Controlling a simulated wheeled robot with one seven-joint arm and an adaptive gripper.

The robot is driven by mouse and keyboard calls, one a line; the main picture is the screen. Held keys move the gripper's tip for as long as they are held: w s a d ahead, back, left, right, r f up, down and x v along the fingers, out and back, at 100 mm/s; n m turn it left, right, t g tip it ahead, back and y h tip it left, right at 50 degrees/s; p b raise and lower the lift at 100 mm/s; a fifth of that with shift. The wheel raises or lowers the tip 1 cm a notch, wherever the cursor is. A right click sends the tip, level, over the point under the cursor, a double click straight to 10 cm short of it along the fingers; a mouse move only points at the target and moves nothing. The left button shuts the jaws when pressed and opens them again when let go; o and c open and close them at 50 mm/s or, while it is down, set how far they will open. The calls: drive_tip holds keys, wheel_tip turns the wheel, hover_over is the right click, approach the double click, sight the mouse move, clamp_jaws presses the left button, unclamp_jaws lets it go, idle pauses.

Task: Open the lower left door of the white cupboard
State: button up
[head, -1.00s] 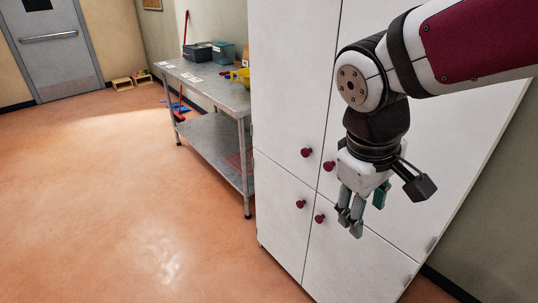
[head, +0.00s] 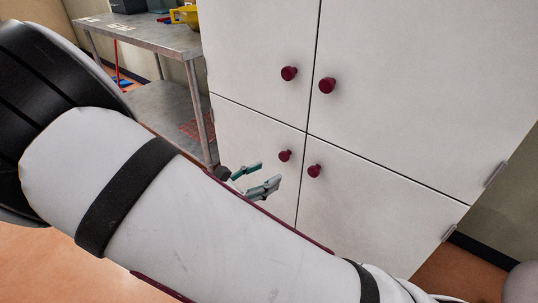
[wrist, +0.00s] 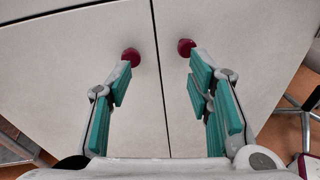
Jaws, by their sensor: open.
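The white cupboard (head: 400,100) stands ahead with its doors shut. Its lower left door (head: 255,140) carries a small dark red knob (head: 285,156) near the middle seam. The lower right door's knob (head: 314,171) sits beside it. My gripper (head: 262,178) is open and empty, just left of and below the lower left knob in the head view, with its base hidden by my arm. In the wrist view, the lower left knob (wrist: 131,56) shows just past the left finger's tip, and the other knob (wrist: 185,47) near the right finger's tip. No contact is visible.
Two upper knobs (head: 289,73) sit above the horizontal seam. A steel table (head: 150,35) with a lower shelf stands left of the cupboard, close to its side, with a yellow container (head: 186,15) on top. Metal legs (wrist: 305,118) show at the right of the wrist view.

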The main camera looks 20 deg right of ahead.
sight(282, 157)
wheel_tip(282, 157, down, 4)
drive_tip(key=w+a+n+t+b, duration=0.2)
drive_tip(key=a+n+t, duration=0.1)
drive_tip(key=b+x, duration=0.3)
drive_tip(key=x, duration=1)
drive_tip(key=shift+w+d+b, duration=0.15)
drive_tip(key=shift+d+b, duration=0.05)
drive_tip(key=shift+b, duration=0.15)
clamp_jaws()
